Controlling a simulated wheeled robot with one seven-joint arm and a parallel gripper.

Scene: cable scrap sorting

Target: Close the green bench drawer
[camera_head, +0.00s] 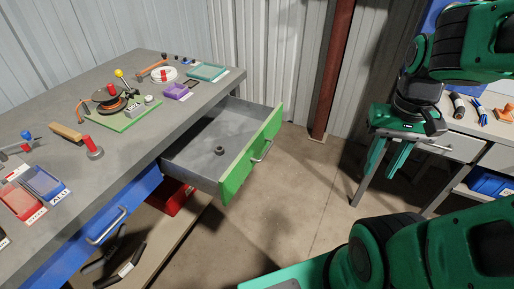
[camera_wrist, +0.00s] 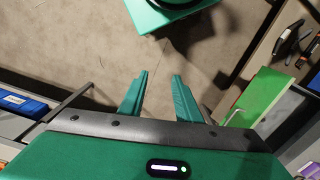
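The green bench drawer (camera_head: 237,168) stands pulled well out of the grey workbench (camera_head: 60,176). Its green front carries a metal bar handle (camera_head: 262,151). A small dark round part (camera_head: 219,150) lies inside on the drawer floor. The green drawer front also shows at the right of the wrist view (camera_wrist: 262,100). My gripper (camera_head: 383,172) hangs to the right of the drawer, well apart from it, with its fingers pointing down. In the wrist view its two green fingers (camera_wrist: 157,92) are spread with only floor between them, so it is open and empty.
A blue drawer (camera_head: 90,234) sits shut in the bench at lower left. A lower shelf below holds a red box (camera_head: 171,197) and dark tools. A second bench (camera_head: 468,146) stands at right behind my arm. A brown post (camera_head: 333,70) rises by the wall. Open floor (camera_head: 308,185) lies between.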

